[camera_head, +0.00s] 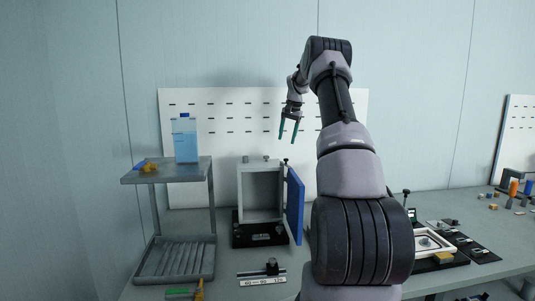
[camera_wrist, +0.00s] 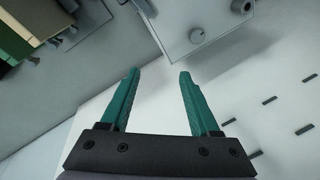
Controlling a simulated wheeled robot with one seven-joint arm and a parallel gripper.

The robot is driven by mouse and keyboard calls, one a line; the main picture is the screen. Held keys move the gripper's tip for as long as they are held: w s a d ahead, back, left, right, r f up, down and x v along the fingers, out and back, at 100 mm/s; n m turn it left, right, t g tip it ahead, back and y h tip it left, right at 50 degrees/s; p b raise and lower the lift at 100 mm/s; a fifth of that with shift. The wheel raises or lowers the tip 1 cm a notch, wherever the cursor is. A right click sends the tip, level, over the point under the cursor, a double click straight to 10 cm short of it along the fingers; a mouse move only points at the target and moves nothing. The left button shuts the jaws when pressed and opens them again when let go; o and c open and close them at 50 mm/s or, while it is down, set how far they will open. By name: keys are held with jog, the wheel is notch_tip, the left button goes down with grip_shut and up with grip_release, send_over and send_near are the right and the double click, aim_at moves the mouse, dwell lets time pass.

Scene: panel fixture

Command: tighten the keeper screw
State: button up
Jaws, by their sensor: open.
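My gripper (camera_head: 288,138) hangs above the cabinet's right side with its two green fingers pointing down. It is open and empty; in the wrist view the fingers (camera_wrist: 158,73) stand well apart with nothing between them. The grey cabinet (camera_head: 246,178) stands open on a black base, its blue door (camera_head: 295,206) swung out to the right. Small dark knobs show at its top, one by the door's upper edge (camera_head: 285,161). In the wrist view, a round knob (camera_wrist: 197,35) sits on a pale box face beyond the fingertips. I cannot tell which knob is the keeper screw.
A grey shelf (camera_head: 137,179) with a blue bottle (camera_head: 186,143) stands left of the cabinet. A white slotted board (camera_head: 222,110) is behind. A slide with a dark knob (camera_head: 271,266) lies in front. A framed panel (camera_head: 421,235) lies right of my arm.

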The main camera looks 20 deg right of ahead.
aim_at(266, 158)
jog(key=a+r+n+t, duration=0.2)
jog(key=a+n, duration=0.5)
jog(key=n, duration=0.6)
jog(key=x, duration=1)
jog(key=shift+f, duration=0.15)
grip_shut()
jog(key=shift+m, duration=0.3)
